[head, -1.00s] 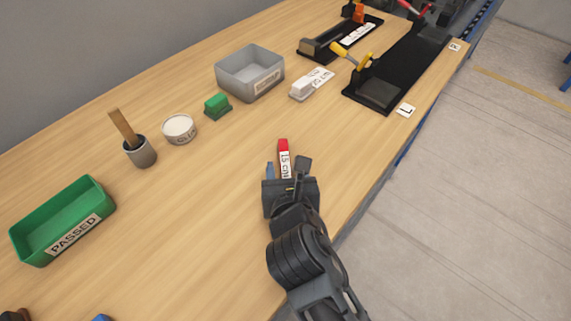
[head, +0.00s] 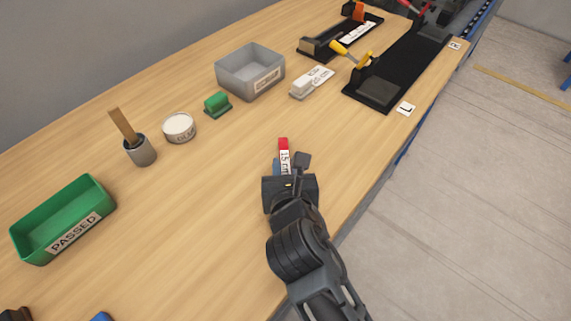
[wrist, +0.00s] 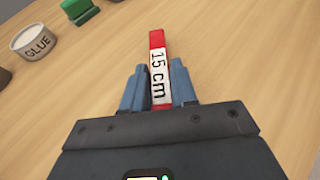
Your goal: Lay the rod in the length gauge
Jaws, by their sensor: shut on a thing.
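The rod (head: 284,152) is a red bar with a white "15 cm" label, on the wooden table in the middle of the head view. My gripper (head: 288,168) is shut on it, with a blue finger on either side. In the wrist view the rod (wrist: 157,42) points away from my gripper (wrist: 158,78), its red far end sticking out past the fingertips. Its near end is hidden by the gripper body. I cannot tell whether it touches the table. A long black fixture with a white label and orange part, apparently the length gauge (head: 312,53), stands at the far back.
A black plate (head: 400,66) with clamps lies at the right edge. Table between is clear.

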